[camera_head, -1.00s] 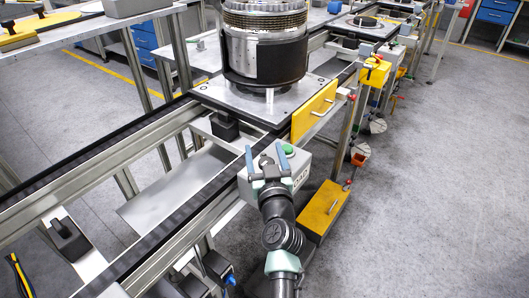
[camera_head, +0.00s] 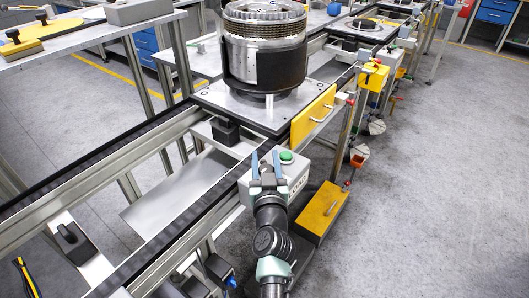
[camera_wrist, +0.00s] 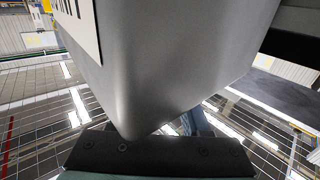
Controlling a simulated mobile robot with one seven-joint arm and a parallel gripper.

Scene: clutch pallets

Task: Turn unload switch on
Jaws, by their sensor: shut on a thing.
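A light grey control box (camera_head: 297,178) with a green button (camera_head: 286,156) on top and dark lettering on its side is mounted beside the conveyor rail. My gripper (camera_head: 267,160) is at the box's top left, beside the green button, with its two blue-tipped fingers drawn close together. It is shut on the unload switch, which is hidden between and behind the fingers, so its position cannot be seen. In the wrist view the smooth grey box (camera_wrist: 170,50) fills the middle, and part of a blue finger (camera_wrist: 192,122) shows below it.
A large metal clutch drum (camera_head: 264,50) stands on a pallet plate (camera_head: 222,103) on the conveyor behind the box. A yellow panel with a handle (camera_head: 312,115) and a yellow-topped block (camera_head: 321,209) are to the right. The grey floor at right is open.

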